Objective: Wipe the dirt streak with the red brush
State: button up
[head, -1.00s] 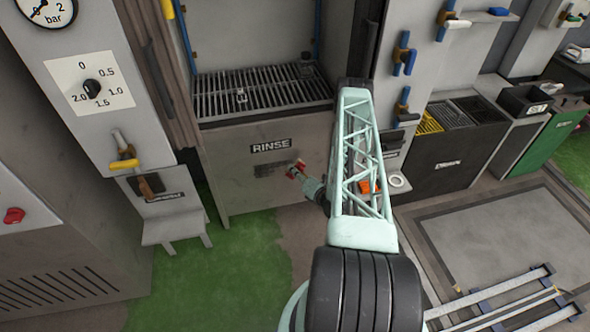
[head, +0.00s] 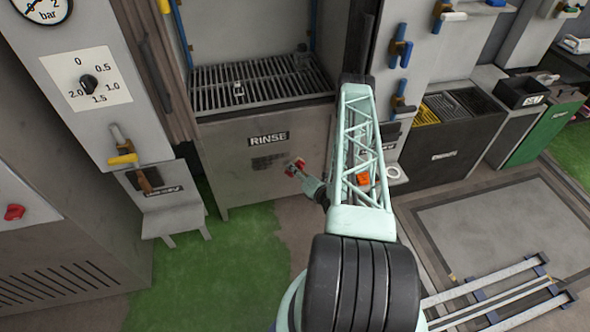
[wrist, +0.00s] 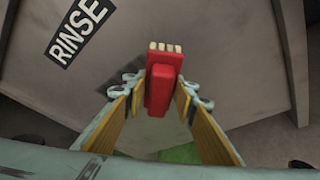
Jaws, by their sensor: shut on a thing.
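The red brush (wrist: 160,85) is held between the two fingers of my gripper (wrist: 158,100), with its pale bristles pointing away from me towards the grey panel. In the head view the brush (head: 294,168) shows as a small red shape in front of the panel, at the end of my gripper (head: 305,178). The dirt streak (head: 268,161) is a dark smear on the panel under the RINSE label, to the left of the brush. In the wrist view a faint dark smear lies left of the bristles. I cannot tell whether the bristles touch the panel.
The RINSE label (head: 268,139) is above the streak. A metal grate (head: 250,83) lies in the bay above the panel. A small grey stool (head: 175,220) stands to the left. A dark bin unit (head: 450,140) stands to the right.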

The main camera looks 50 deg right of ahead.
jog(key=shift+s+a+p, duration=0.55)
jog(key=shift+s+a, duration=0.4)
jog(key=shift+s, duration=0.2)
jog(key=shift+w+a, duration=0.1)
